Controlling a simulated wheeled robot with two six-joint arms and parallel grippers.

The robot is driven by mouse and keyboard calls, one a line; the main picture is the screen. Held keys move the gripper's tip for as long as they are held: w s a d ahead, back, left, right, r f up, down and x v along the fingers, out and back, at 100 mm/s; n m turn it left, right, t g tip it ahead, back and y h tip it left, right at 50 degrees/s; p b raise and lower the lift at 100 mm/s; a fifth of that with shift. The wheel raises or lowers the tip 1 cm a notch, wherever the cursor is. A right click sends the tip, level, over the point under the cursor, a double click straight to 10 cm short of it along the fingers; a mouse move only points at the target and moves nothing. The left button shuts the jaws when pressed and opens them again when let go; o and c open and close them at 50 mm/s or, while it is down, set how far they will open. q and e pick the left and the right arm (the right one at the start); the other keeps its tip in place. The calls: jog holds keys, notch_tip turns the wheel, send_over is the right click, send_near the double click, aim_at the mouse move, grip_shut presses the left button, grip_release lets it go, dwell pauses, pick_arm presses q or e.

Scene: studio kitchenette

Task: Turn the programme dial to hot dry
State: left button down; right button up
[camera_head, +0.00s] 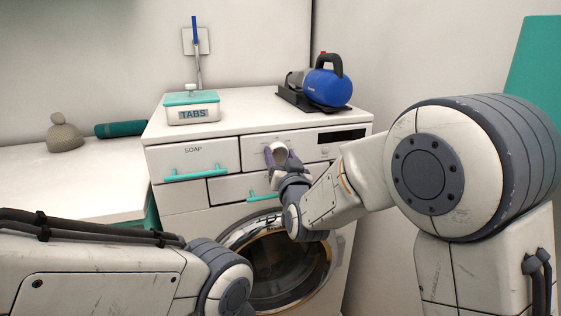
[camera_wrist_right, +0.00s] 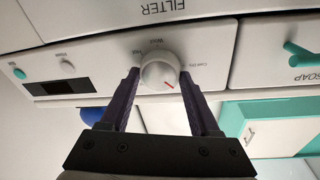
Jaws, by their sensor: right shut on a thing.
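The white programme dial (camera_head: 279,148) is on the upper front panel of the washing machine (camera_head: 345,225). My right gripper (camera_head: 277,153) is shut on the dial, with one dark purple finger on each side of it. The right wrist view, which is upside down, shows the dial (camera_wrist_right: 160,71) between the fingertips (camera_wrist_right: 159,75). A red mark on the dial's face points to the lower right there. Small labels stand around the dial; the one to its right ends in "Dry", but its first word is too small to read surely. My left arm shows, but its gripper is out of frame.
The soap drawer (camera_head: 195,158) with a teal handle is left of the dial, and a dark display (camera_head: 342,136) is right of it. A tabs box (camera_head: 192,108) and a blue appliance (camera_head: 327,87) stand on top. The round door (camera_head: 285,270) is below.

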jog(key=shift+n, duration=0.3)
jog(key=o, duration=1.4)
jog(key=shift+c, duration=0.2)
jog(key=v, duration=1)
jog(key=shift+s+b, duration=0.3)
jog(key=shift+b, duration=0.1)
jog(key=shift+d+f, duration=0.1)
jog(key=shift+f, duration=0.05)
